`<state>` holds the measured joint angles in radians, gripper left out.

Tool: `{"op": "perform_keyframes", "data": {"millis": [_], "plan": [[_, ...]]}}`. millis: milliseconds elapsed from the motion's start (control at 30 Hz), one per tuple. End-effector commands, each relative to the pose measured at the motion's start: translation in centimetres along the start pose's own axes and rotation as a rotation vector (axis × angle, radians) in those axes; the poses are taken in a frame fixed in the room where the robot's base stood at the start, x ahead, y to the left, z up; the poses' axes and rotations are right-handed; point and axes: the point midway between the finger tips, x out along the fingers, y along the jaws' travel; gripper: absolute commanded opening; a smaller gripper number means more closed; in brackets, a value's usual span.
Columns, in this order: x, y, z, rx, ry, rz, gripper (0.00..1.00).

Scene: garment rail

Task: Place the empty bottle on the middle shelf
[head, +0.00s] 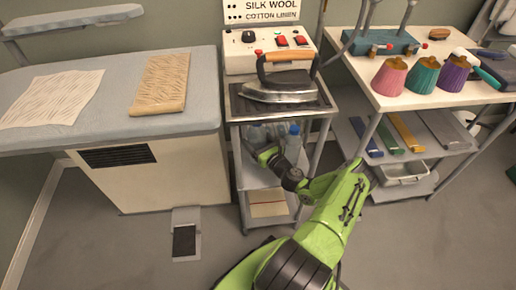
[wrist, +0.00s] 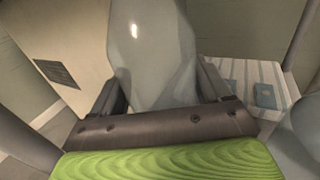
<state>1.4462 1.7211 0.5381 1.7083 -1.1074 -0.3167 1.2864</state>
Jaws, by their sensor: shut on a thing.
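My gripper (head: 266,156) reaches into the middle shelf (head: 256,179) of the small metal cart. In the wrist view my gripper (wrist: 163,92) is shut on a pale, translucent bottle (wrist: 155,45), with one dark finger on each side. The bottle looks roughly upright between the fingers; its base is hidden behind the gripper. In the head view the held bottle (head: 254,134) shows only partly, above the gripper. I cannot tell whether it touches the shelf. A clear bottle with a blue cap (head: 292,142) stands to the right on the same shelf.
A steam iron (head: 281,90) rests on the cart's top, just above the bottles. Cart posts (head: 317,147) stand close around my arm. A flat box (head: 268,204) lies on the lower shelf. A pressing table (head: 80,130) stands left, and a white rack (head: 440,160) stands right.

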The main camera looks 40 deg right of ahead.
Motion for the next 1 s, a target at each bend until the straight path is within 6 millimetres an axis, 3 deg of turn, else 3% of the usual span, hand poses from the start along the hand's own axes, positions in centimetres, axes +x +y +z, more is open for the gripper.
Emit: {"op": "perform_keyframes", "data": {"millis": [233,500,533,667,900,1000], "plan": [[0.1,0.1,-4.1,0.000,-0.001,0.001,0.46],[0.0,0.1,-4.1,0.000,-0.001,0.002,0.46],[0.0,0.1,-4.1,0.000,-0.001,0.002,0.79],[0.0,0.1,-4.1,0.000,-0.001,0.002,0.98],[0.0,0.1,-4.0,0.000,-0.001,0.002,1.00],[-1.0,-0.1,-3.9,0.001,0.001,0.000,1.00]]}}
